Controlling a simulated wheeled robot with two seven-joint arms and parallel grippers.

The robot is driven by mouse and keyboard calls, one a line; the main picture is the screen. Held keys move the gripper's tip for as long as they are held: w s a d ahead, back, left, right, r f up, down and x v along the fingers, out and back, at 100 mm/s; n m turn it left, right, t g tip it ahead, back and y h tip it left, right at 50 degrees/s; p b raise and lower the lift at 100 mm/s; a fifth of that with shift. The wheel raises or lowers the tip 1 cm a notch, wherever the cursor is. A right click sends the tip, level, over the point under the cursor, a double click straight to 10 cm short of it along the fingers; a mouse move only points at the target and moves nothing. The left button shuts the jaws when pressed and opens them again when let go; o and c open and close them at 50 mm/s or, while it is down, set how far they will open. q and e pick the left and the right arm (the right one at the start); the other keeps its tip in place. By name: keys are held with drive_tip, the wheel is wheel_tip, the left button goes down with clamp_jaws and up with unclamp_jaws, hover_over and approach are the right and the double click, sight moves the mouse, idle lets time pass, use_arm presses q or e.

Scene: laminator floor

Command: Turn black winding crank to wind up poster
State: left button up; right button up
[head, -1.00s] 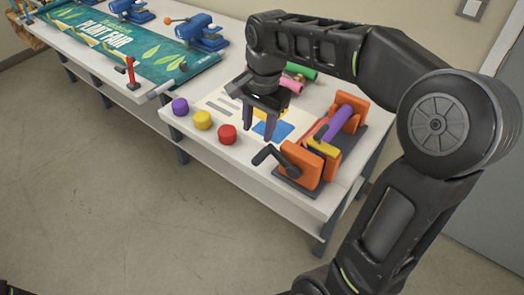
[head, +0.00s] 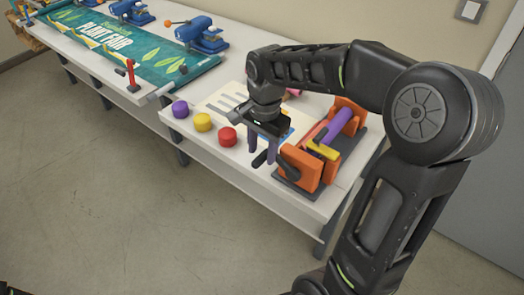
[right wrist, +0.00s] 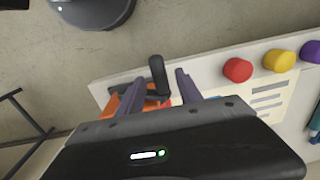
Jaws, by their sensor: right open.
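The winder has orange end blocks (head: 301,168), a purple roll (head: 338,124) and a yellow piece (head: 322,149), and sits at the right end of the white table. Its black crank (head: 284,167) is on the near-left side, partly hidden by my gripper. My right gripper (head: 262,156) is open and points down at the crank's handle. In the right wrist view the crank handle (right wrist: 157,72) shows between the two spread fingers; I cannot tell whether they touch it. A printed sheet (head: 228,97) lies beside the winder, partly covered by my arm. My left gripper is out of view.
Purple (head: 180,109), yellow (head: 202,122) and red (head: 227,137) knobs line the table's front edge near the gripper. A green Plant Fair poster (head: 120,45) and blue devices (head: 202,35) are on the left table. The floor in front is clear.

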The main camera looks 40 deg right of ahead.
drive_tip(key=shift+f, duration=0.65)
clamp_jaws()
idle(1.0)
